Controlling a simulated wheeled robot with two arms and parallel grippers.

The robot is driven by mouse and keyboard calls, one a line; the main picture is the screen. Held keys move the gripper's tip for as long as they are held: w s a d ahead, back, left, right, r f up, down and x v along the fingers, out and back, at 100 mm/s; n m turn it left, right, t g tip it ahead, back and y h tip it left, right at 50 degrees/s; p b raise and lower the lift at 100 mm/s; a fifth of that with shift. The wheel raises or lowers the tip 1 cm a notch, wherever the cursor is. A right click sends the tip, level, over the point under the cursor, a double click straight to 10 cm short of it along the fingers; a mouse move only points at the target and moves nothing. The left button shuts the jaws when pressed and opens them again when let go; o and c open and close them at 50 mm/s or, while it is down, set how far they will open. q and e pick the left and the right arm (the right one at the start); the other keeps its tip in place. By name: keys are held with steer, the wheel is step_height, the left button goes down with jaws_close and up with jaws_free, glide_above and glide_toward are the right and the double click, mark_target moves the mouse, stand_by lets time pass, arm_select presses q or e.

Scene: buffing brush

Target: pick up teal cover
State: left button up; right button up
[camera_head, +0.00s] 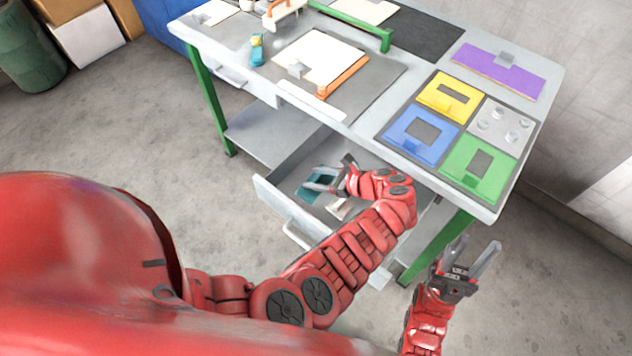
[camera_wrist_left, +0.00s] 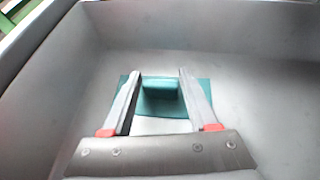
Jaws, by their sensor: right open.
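The teal cover (camera_head: 317,186) lies in the open drawer (camera_head: 268,187) under the workbench. In the left wrist view the teal cover (camera_wrist_left: 195,93) is a flat plate with a raised block-like handle on the drawer floor. My left gripper (camera_head: 333,176) reaches down into the drawer. In the left wrist view its two fingers (camera_wrist_left: 158,85) stand apart on either side of the handle, with a gap at each side. My right gripper (camera_head: 472,256) is open and empty, beside the bench's front right leg, outside the drawer.
The workbench top (camera_head: 390,90) carries blue (camera_head: 411,150), yellow (camera_head: 434,101) and green (camera_head: 465,183) plates, a purple plate (camera_head: 520,78) and an orange-edged board (camera_head: 318,62). A pale object (camera_head: 340,208) lies in the drawer near my left wrist. Drawer walls surround the left gripper.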

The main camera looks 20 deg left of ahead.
arm_select(q)
steer(key=shift+a, duration=0.1)
jaws_close()
